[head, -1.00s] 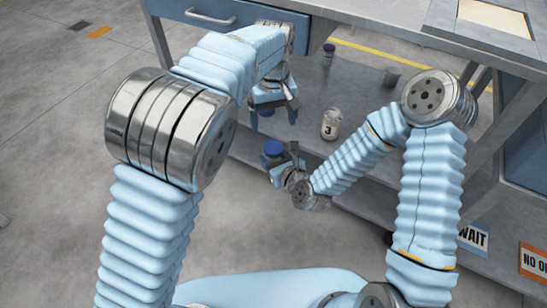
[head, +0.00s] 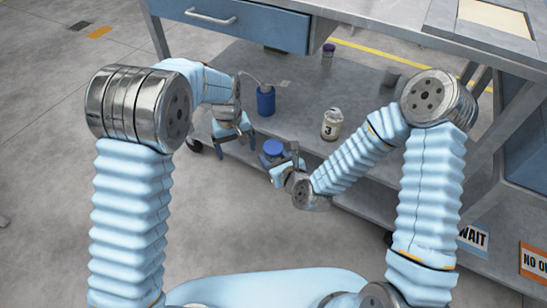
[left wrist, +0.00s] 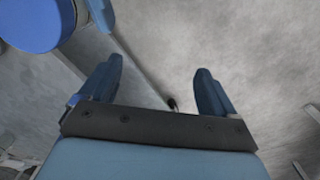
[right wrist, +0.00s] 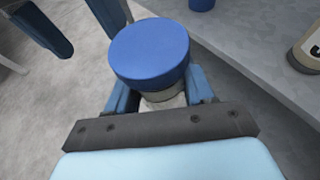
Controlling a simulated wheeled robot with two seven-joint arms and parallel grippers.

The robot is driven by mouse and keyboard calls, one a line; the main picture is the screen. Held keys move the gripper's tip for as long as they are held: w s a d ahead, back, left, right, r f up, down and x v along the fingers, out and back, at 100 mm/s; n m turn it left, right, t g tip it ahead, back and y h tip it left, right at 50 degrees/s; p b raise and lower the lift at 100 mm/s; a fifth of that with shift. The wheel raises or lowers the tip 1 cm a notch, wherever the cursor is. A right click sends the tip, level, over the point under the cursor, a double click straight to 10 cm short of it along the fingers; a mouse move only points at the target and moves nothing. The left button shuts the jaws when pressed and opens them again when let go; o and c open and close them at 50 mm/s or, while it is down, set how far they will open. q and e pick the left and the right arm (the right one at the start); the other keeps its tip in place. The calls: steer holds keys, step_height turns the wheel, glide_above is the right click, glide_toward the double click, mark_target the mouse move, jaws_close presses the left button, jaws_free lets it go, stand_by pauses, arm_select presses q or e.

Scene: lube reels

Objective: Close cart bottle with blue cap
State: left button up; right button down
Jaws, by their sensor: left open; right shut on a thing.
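The blue cap (head: 273,147) sits on top of the bottle that my right gripper (head: 284,167) is shut on, just off the cart's front edge. In the right wrist view the cap (right wrist: 150,52) covers the top, with a short grey-white part of the bottle (right wrist: 162,96) visible between the fingers. I cannot tell how tight the cap is. My left gripper (head: 235,138) is open and empty, left of the capped bottle. In the left wrist view nothing is between its fingers (left wrist: 155,88), and the cap (left wrist: 30,22) shows at the upper left.
A blue container (head: 265,100) with a thin tube stands on the cart shelf (head: 300,90). A white bottle marked 3 (head: 330,125), a small purple-capped jar (head: 328,50) and a grey cup (head: 390,79) are on the shelf. A blue drawer (head: 240,20) hangs above. Open floor lies left.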

arm_select(q)
steer(key=s+a+f, duration=0.3)
steer(key=f, duration=0.4)
steer(key=s+a+f, duration=0.3)
steer(key=a+f, duration=0.1)
steer(key=f, duration=0.2)
steer(key=s+d+f+h, duration=0.1)
steer(key=s+f, duration=0.2)
steer(key=s, duration=0.5)
steer(key=s+d+f+m+h, duration=0.1)
steer(key=s+f+h, duration=0.1)
steer(key=s, duration=0.7)
steer(key=shift+s+d+f+t+h, duration=0.2)
steer(key=shift+s+f+t+h, duration=0.15)
steer(key=shift+f, duration=0.45)
steer(key=shift+w, duration=0.1)
arm_select(e)
steer(key=shift+d, duration=0.1)
